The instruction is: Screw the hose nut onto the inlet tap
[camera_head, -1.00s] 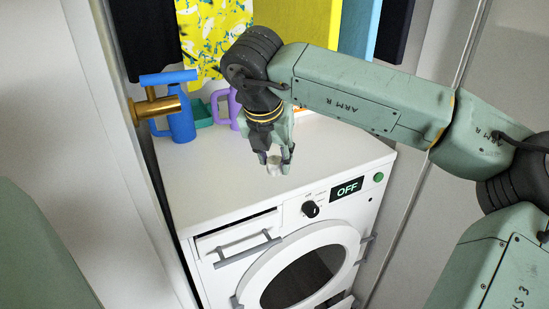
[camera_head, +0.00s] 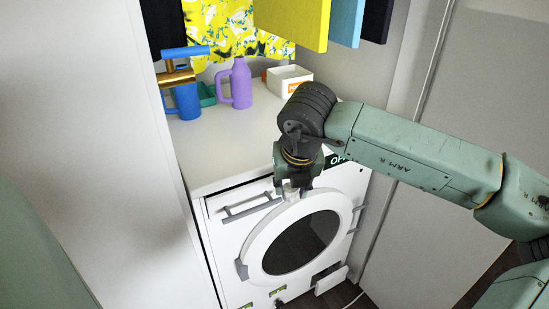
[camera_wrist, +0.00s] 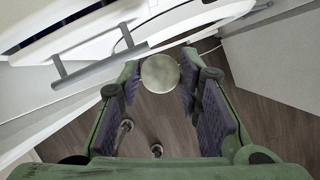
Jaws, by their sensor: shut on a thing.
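My gripper (camera_head: 293,190) points down in front of the washer, just above its round door. It is shut on a small pale grey round piece (camera_wrist: 160,73), whose disc-like face shows between the fingers in the wrist view. This piece may be the hose nut; I cannot tell for sure, and no thread or hose shows on it. A brass tap (camera_head: 177,77) with a blue T-shaped handle (camera_head: 186,52) sticks out at the back left above the washer top, well apart from my gripper.
The white washer (camera_head: 230,243) has a grey handle (camera_head: 252,207) and a round door (camera_head: 300,243). A purple jug (camera_head: 241,84), a blue mug (camera_head: 187,101) and a white box (camera_head: 289,79) stand on its top. Clothes hang behind. The front of the top is clear.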

